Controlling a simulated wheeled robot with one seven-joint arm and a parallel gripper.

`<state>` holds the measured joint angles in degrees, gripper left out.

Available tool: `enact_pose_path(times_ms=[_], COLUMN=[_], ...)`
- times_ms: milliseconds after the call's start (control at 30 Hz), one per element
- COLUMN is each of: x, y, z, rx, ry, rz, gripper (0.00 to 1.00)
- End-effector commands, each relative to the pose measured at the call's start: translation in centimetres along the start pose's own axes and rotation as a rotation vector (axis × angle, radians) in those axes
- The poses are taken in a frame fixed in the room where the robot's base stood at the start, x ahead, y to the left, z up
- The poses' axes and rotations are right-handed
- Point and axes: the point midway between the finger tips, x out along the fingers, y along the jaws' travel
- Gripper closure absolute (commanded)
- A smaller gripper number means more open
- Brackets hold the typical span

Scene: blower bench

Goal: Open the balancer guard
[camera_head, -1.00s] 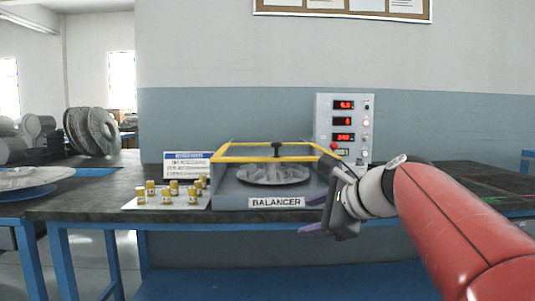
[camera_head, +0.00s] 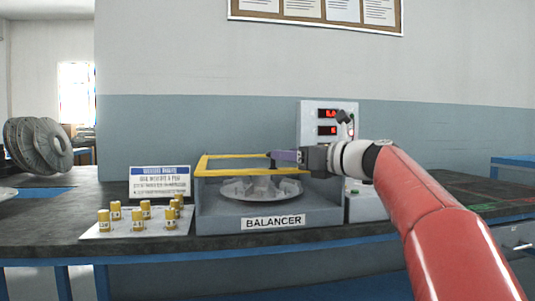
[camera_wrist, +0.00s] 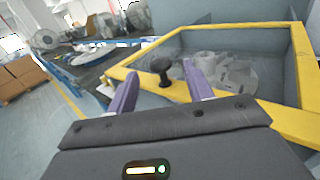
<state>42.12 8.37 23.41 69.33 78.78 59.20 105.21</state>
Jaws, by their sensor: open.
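The balancer guard (camera_head: 222,173) is a yellow frame with a see-through panel. It lies flat over the grey balancer (camera_head: 216,216), which has a BALANCER label. It also shows in the wrist view (camera_wrist: 277,118). A black knob (camera_wrist: 162,66) stands on the guard's front bar. My gripper (camera_head: 274,156) is at the guard's front bar, reaching in from the right. In the wrist view, its purple fingers are apart (camera_wrist: 160,88), with the knob just ahead in the gap between them. I cannot tell whether a finger touches the knob. In the head view the gripper mostly hides the knob.
A finned rotor (camera_head: 262,188) sits inside the balancer. Several yellow-capped weights stand on a plate (camera_head: 97,232) at left, before a sign (camera_head: 160,183). A control box (camera_head: 310,125) stands behind my gripper.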

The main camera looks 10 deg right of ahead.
Motion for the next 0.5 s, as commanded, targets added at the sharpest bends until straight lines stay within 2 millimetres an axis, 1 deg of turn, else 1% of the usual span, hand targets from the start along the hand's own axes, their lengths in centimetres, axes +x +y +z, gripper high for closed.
enact_pose_path(times_ms=[33,200,333,500], x=[1.0,3.6,4.9,5.4], y=[0.0,0.1,0.0,0.0], z=[0.1,0.1,0.0,0.0], rx=[0.002,0.001,-0.001,-0.002], ry=[-0.001,0.000,0.001,0.000], rz=[0.004,0.004,0.002,0.000], gripper=[0.49,0.49,0.49,0.49])
